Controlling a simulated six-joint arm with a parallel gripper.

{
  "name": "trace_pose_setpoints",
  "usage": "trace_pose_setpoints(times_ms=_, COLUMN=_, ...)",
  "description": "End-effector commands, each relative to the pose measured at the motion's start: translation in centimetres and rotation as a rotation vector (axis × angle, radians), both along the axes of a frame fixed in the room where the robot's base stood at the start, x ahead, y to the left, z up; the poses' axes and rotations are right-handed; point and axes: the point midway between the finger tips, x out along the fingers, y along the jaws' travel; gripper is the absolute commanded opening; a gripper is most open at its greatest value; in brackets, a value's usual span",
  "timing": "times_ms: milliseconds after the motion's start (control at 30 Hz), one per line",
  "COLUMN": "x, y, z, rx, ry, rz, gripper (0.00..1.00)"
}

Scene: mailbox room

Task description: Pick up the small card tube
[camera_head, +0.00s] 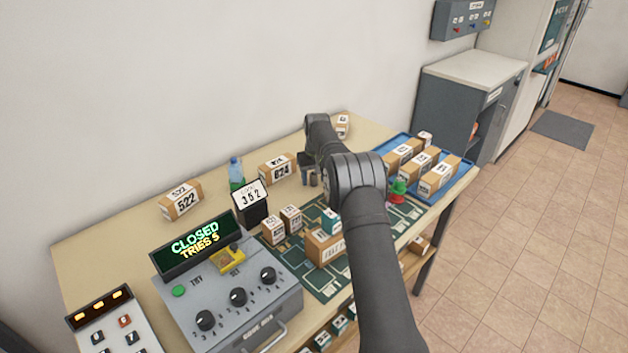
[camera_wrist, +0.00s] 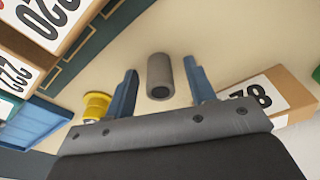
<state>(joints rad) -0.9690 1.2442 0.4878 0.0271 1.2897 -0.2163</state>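The small card tube (camera_wrist: 159,77) is a short grey-brown cylinder with a dark open end facing the camera in the wrist view. It lies between the two blue fingers of my gripper (camera_wrist: 163,88), with a visible space on each side. My gripper is open and holds nothing. In the head view my gripper (camera_head: 311,172) is low over the back part of the table, right of the box marked 624 (camera_head: 276,170). My arm hides part of that area, and I cannot clearly make out the tube there.
A yellow spool-like item (camera_wrist: 96,105) is left of my fingers, and a numbered carton (camera_wrist: 268,97) is close on the right. A blue tray (camera_head: 458,180) holds several cartons.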

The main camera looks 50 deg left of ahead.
Motion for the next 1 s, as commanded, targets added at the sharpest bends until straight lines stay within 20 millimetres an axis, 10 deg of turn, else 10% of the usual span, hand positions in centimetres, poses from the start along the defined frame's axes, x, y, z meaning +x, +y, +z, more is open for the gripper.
trace_pose_setpoints(times_ms=233, x=0.0, y=0.0, z=0.0, rx=0.0, ry=0.0, rz=0.0, gripper=0.03)
trace_pose_setpoints(times_ms=633, x=0.0, y=0.0, z=0.7, rx=0.001, ry=0.0, rz=0.0, gripper=0.03)
trace_pose_setpoints(times_ms=1000, x=1.0, y=-2.0, z=5.6, rx=-0.001, ry=-0.001, rz=-0.004, gripper=0.03)
